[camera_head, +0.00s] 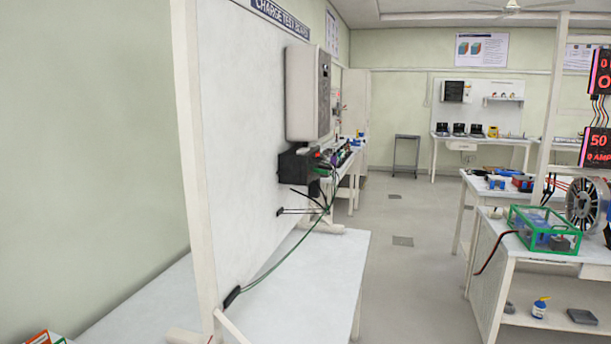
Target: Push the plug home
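A white upright board (240,130) stands at the left with a sign (281,17) that reads "CHARGE TEST BOARD", seen at a steep slant. A grey-white box (307,92) is mounted on it. Below the box is a black unit (297,166) with small red and green parts. A green cable (285,257) runs from near this unit down to a black piece (232,296) at the board's lower edge. Another small black piece (280,212) sits on the board with thin leads. I cannot tell which piece is the plug. Neither gripper is in view.
A white table top (320,265) lies under the board. At the right, a workbench (545,250) holds a green-framed box (545,229) and a motor-like wheel (583,203). Open grey floor (415,280) lies between them.

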